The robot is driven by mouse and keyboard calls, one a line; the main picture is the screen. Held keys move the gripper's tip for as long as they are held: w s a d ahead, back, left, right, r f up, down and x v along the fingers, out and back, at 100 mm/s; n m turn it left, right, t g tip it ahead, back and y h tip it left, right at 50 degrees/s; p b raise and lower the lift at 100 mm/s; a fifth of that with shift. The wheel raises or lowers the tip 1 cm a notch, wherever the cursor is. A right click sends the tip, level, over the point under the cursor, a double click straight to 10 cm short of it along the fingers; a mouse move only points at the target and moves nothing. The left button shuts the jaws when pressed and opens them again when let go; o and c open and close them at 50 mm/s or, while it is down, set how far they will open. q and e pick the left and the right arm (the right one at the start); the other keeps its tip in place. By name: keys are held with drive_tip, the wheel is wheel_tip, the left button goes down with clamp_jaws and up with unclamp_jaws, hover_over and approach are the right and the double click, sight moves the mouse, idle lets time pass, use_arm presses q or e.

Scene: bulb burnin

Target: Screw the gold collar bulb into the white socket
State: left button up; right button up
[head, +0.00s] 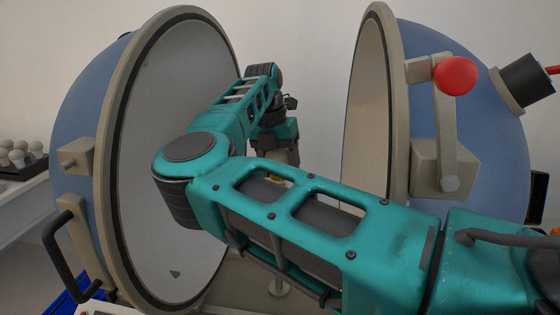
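My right arm comes in from the right, bends at the left and reaches back between two open blue half-spheres. Its gripper (281,155) points down there. The fingertips are mostly hidden behind my own forearm, so I cannot tell whether they are open or shut. A small yellowish patch (298,180) shows just below the gripper; it may be part of the gold collar bulb, but most of it is hidden. My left gripper is not in view.
The left half-sphere (185,240) and right half-sphere (369,110) stand open with pale insides. A latch with a red knob (455,75) juts from the right one, a black handle (60,255) from the left. Several white bulbs (18,157) stand at far left above a blue bin (68,300).

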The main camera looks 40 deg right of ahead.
drive_tip(key=m, duration=0.3)
drive_tip(key=shift+a+m+p, duration=0.15)
drive_tip(key=shift+m+p, duration=0.25)
drive_tip(key=m+y, duration=0.1)
drive_tip(key=m, duration=0.2)
drive_tip(key=shift+m+g, duration=0.4)
drive_tip(key=m+p, duration=0.1)
drive_tip(key=m, duration=0.2)
drive_tip(key=shift+a+m+y, duration=0.1)
drive_tip(key=shift+m+y, duration=0.2)
drive_tip(key=shift+m, duration=0.1)
drive_tip(key=m, duration=0.3)
drive_tip(key=shift+y, duration=0.3)
drive_tip(key=o, duration=0.9)
